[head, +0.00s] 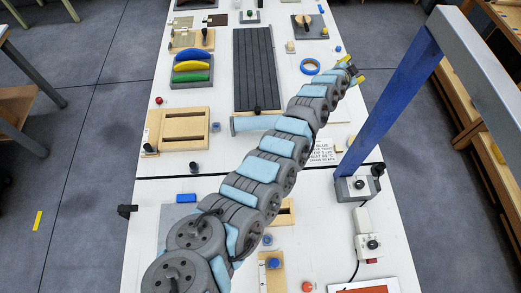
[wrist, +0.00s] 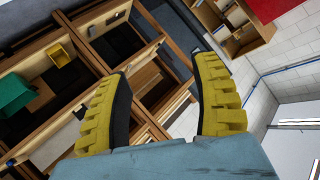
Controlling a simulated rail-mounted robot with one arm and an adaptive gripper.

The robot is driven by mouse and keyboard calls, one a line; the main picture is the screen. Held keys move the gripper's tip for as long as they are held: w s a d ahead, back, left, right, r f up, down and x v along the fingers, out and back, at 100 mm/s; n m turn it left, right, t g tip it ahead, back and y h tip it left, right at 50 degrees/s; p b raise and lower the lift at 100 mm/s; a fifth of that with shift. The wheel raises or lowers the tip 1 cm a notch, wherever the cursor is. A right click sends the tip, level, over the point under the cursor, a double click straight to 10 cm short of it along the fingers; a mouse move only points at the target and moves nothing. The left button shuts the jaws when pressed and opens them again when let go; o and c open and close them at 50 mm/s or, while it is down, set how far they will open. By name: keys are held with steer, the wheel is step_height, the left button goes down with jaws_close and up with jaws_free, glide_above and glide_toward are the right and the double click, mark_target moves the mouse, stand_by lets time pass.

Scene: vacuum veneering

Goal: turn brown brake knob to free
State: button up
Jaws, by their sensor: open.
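My gripper (head: 352,75) is at the far end of my outstretched arm, over the right side of the white table. Its two yellow-padded fingers also show in the wrist view (wrist: 163,70); they are spread wide with nothing between them. No knob is plainly readable as the brown brake knob. A round tan-brown disc with a dark bar (head: 303,20) sits on a grey plate at the far right of the table, beyond my gripper and apart from it; I cannot tell whether it is that knob. The wrist view looks out at shelving and walls, with no knob in it.
A blue post (head: 388,100) rises to a grey beam right of my arm. A blue tape ring (head: 310,72) lies left of my gripper. A dark slatted panel (head: 255,65) and a coloured-arch rack (head: 192,84) are farther left. Wooden shelving (wrist: 140,75) fills the wrist view's left side.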

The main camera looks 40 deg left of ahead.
steer(key=s+a+f+m+g+b, duration=0.1)
steer(key=s+a+f+m+g, duration=0.3)
steer(key=s, duration=0.7)
steer(key=s+a+f+m+g+h+b, duration=0.1)
steer(key=s+a+f+g, duration=0.3)
steer(key=s, duration=0.7)
steer(key=s+a+f+m+g+b, duration=0.2)
steer(key=s+a+f+m+g, duration=0.3)
steer(key=s, duration=0.6)
steer(key=f, duration=0.4)
steer(key=d+f+n, duration=0.1)
steer(key=f, duration=0.3)
steer(key=f+n, duration=0.1)
steer(key=f, duration=0.4)
steer(key=shift+w+d+g, duration=0.1)
steer(key=shift+d+g, duration=0.1)
steer(key=shift+g, duration=0.1)
steer(key=shift+a+f, duration=0.1)
steer(key=shift+f, duration=0.85)
jaws_close()
